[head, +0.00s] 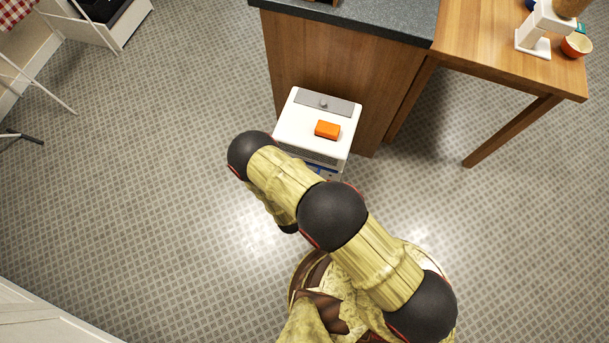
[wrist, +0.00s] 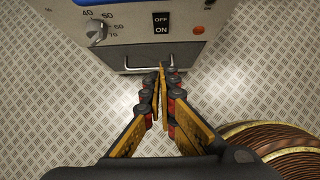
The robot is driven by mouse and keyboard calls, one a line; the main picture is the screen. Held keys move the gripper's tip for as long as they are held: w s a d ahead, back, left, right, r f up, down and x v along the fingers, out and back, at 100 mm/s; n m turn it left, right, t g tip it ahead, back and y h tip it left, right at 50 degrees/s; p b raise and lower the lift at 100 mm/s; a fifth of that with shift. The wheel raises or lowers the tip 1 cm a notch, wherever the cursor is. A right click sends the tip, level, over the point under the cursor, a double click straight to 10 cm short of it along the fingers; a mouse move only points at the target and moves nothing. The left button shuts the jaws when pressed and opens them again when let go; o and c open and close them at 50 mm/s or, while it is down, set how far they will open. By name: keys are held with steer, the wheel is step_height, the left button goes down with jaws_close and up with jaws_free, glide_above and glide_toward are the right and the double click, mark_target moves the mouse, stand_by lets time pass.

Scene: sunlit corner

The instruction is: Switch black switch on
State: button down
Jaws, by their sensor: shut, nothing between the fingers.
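The black switch (wrist: 161,23) is on the grey front panel of the appliance in the wrist view, with OFF on its upper half and ON on its lower half. I cannot tell which half is pressed in. My gripper (wrist: 162,69) is shut and empty.
A dial (wrist: 97,31) is left of the switch and an orange-red lamp (wrist: 198,30) right of it. An orange block (head: 327,129) lies on the appliance. A wooden table (head: 490,75) stands at the right. The tiled floor at the left (head: 150,150) is clear.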

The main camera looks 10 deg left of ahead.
steer(key=w+f+b, duration=0.3)
steer(key=w+f, duration=0.1)
steer(key=w, duration=0.3)
steer(key=shift+d+f, duration=0.3)
